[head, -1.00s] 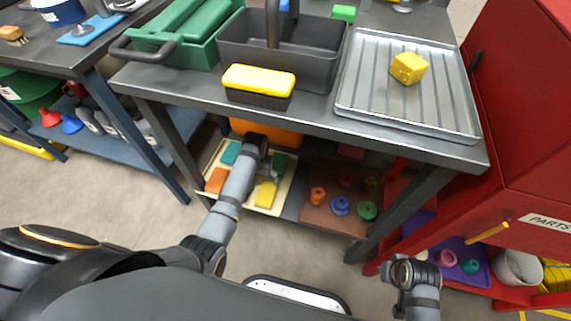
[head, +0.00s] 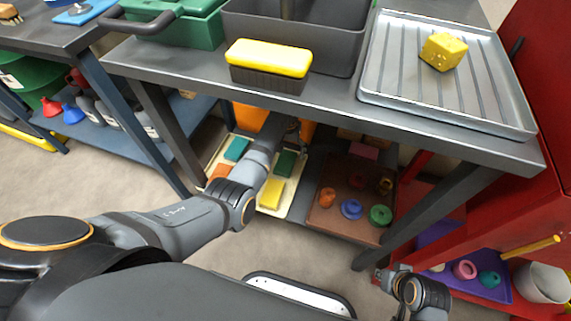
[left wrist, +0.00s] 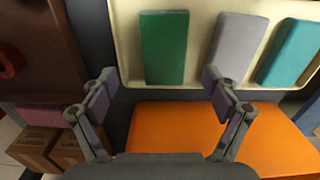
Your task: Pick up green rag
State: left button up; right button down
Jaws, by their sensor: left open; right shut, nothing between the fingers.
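The green rag (head: 285,163) is a flat dark green rectangle on a cream tray (head: 296,184) on the shelf under the table. It also shows in the left wrist view (left wrist: 163,47), lying flat beyond the fingers. My left gripper (left wrist: 160,82) is open and empty, its two fingers apart on either side of the rag's near end in that picture. In the head view my left arm reaches under the tabletop and its gripper is mostly hidden there. My right gripper (head: 392,276) is shut and empty at the lower right, away from the rag.
Teal (head: 237,149), yellow (head: 271,193), orange (head: 220,171) and grey (left wrist: 237,42) pieces share the tray. An orange box (left wrist: 210,130) is close to my left gripper. A brown tray (head: 330,216) holds small round parts. The tabletop (head: 330,110) is overhead; a red cabinet (head: 520,150) stands right.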

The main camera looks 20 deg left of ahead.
aim_at(285, 161)
pick_arm(q)
jog(key=f+b, duration=0.1)
jog(key=f, duration=0.2)
jog(key=f+b, duration=0.1)
jog(key=shift+s+a+f+b, duration=0.15)
jog(key=shift+a+f+b, duration=0.1)
jog(key=shift+a+b, duration=0.1)
jog(key=shift+f, duration=0.4)
jog(key=shift+r, duration=0.1)
pick_arm(e)
jog(key=f, duration=0.1)
jog(key=f+t, duration=0.1)
jog(key=a, duration=0.1)
jog(key=shift+w+f+t+y, duration=0.3)
jog(key=shift+w+f+t, duration=0.05)
jog(key=shift+f+t, duration=0.05)
pick_arm(q)
jog(key=c, duration=1.2)
jog(key=shift+c, duration=0.2)
